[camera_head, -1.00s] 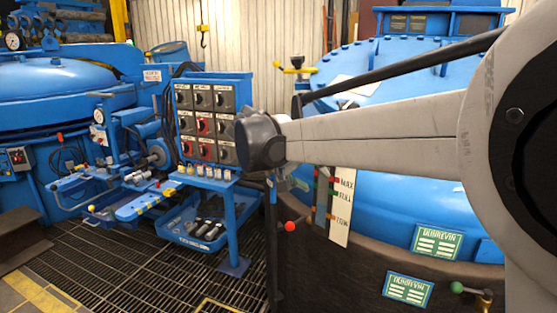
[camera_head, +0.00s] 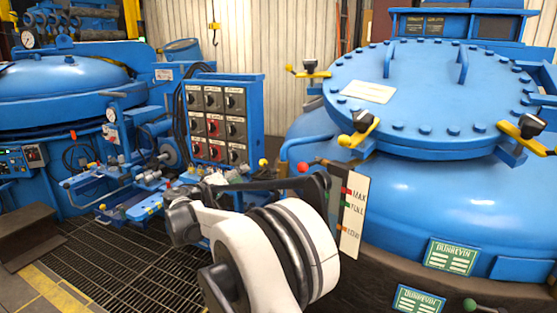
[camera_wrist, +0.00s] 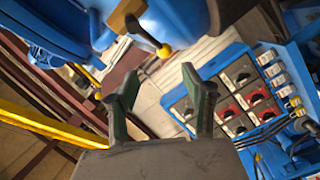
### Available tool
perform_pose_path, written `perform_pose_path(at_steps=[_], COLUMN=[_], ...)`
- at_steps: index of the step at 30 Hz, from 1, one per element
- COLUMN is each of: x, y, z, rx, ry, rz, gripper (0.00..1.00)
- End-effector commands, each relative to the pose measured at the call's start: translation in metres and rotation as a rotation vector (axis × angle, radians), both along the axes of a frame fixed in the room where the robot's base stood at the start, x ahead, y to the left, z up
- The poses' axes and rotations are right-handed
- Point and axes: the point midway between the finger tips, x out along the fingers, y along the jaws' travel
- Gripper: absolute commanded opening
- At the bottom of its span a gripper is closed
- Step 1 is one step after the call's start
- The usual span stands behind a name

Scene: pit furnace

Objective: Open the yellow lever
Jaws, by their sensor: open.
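Several yellow levers or clamps sit around the blue lid of the right vessel in the head view: one at its left edge (camera_head: 308,72), one at its front (camera_head: 358,131), one at its right (camera_head: 523,134). In the wrist view a lever with a yellow ball end (camera_wrist: 163,50) hangs from a blue part, beyond the fingertips; I cannot tell for sure which of these it is. My gripper (camera_wrist: 158,85) is open and empty, its two dark fingers spread apart, and not touching the lever. In the head view my fingers are not clearly visible.
A blue switch panel (camera_head: 233,88) with red and black knobs stands left of the vessel; it also shows at the wrist view's right (camera_wrist: 215,70). A white level plate (camera_head: 351,218) is by the vessel. Grating floor (camera_head: 90,260) is open at left.

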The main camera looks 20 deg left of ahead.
Motion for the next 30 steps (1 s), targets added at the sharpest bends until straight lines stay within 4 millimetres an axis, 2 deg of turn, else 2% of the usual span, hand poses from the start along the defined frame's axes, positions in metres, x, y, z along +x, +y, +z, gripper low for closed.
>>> perform_pose_path(at_steps=[3, 8, 24, 30], x=[-0.003, 0.006, 0.096, 0.119], y=[0.015, 0.014, -0.016, -0.024], z=[-0.004, -0.005, -0.005, -0.005], rx=[-0.011, -0.012, -0.012, -0.012], ry=[-0.022, -0.028, -0.026, -0.025], rz=[0.026, 0.03, 0.028, 0.028], gripper=[0.44, 0.44, 0.44, 0.44])
